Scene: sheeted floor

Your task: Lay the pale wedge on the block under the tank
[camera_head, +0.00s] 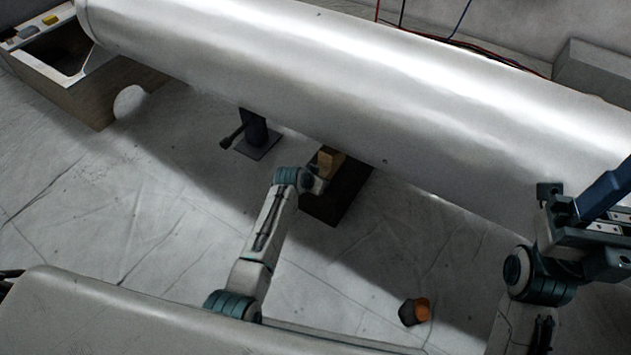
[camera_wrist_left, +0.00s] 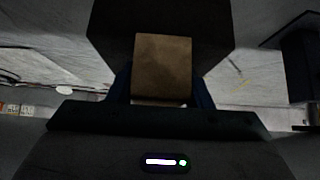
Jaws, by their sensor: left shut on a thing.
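The tank (camera_head: 360,75) is a large silver cylinder running across the head view. Under its near side a dark block (camera_head: 345,200) lies on the sheeted floor; it shows in the left wrist view (camera_wrist_left: 112,30) behind the wedge. My left gripper (camera_wrist_left: 162,85) is shut on the pale wedge (camera_wrist_left: 162,62), a tan piece between its blue fingers. In the head view the wedge (camera_head: 328,158) shows over the block, close to the tank's underside. I cannot tell whether it touches the block. My right gripper (camera_head: 598,208) is at the right edge, partly cut off, away from the block.
A dark blue jack-like stand (camera_head: 254,132) with a side handle stands left of the block. A wooden cradle (camera_head: 75,95) holds the tank's left end. A small dark and orange object (camera_head: 415,311) lies on the floor nearer me. The floor left of my left arm is clear.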

